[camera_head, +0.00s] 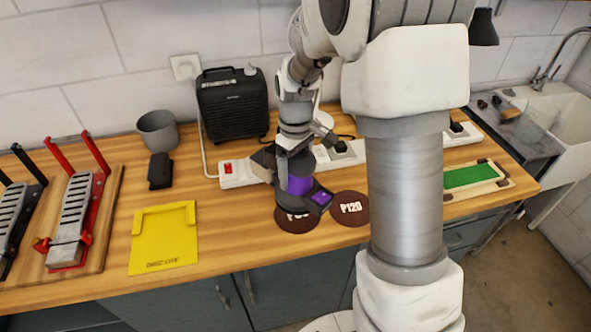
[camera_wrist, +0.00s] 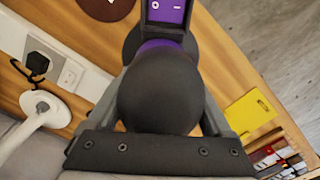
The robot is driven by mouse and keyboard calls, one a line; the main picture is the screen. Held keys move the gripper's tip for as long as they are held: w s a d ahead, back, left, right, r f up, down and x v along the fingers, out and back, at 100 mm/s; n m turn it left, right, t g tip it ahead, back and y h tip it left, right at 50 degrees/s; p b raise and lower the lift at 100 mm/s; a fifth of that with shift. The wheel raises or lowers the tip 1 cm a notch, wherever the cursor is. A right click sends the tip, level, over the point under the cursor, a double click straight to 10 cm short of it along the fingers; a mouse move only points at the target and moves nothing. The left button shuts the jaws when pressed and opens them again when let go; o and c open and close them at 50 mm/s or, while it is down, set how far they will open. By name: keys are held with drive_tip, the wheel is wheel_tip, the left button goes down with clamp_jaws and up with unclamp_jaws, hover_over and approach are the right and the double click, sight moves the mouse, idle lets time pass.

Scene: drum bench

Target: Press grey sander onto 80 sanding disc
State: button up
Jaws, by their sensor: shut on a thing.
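The grey sander (camera_head: 300,187) has a dark rounded top, a purple band and a purple control panel. My gripper (camera_head: 292,166) is shut on its top and holds it upright. A brown sanding disc (camera_head: 297,226) lies on the bench directly under the sander; its white label is partly covered, so the number is not readable. The sander's base overlaps this disc, but I cannot tell whether they touch. In the wrist view the sander's round top (camera_wrist: 160,92) sits between the two fingers and hides the disc below.
A P120 disc (camera_head: 350,208) lies just right. A power strip (camera_head: 235,173) and a black box-shaped device (camera_head: 232,105) stand behind. A green pad (camera_head: 472,175) is right.

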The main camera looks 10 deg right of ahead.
drive_tip(key=shift+w, duration=0.1)
drive_tip(key=shift+f+b, duration=2.2)
drive_tip(key=shift+f, duration=0.8)
drive_tip(key=shift+f+b, duration=0.3)
drive_tip(key=shift+f, duration=0.05)
drive_tip(key=shift+r, duration=0.1)
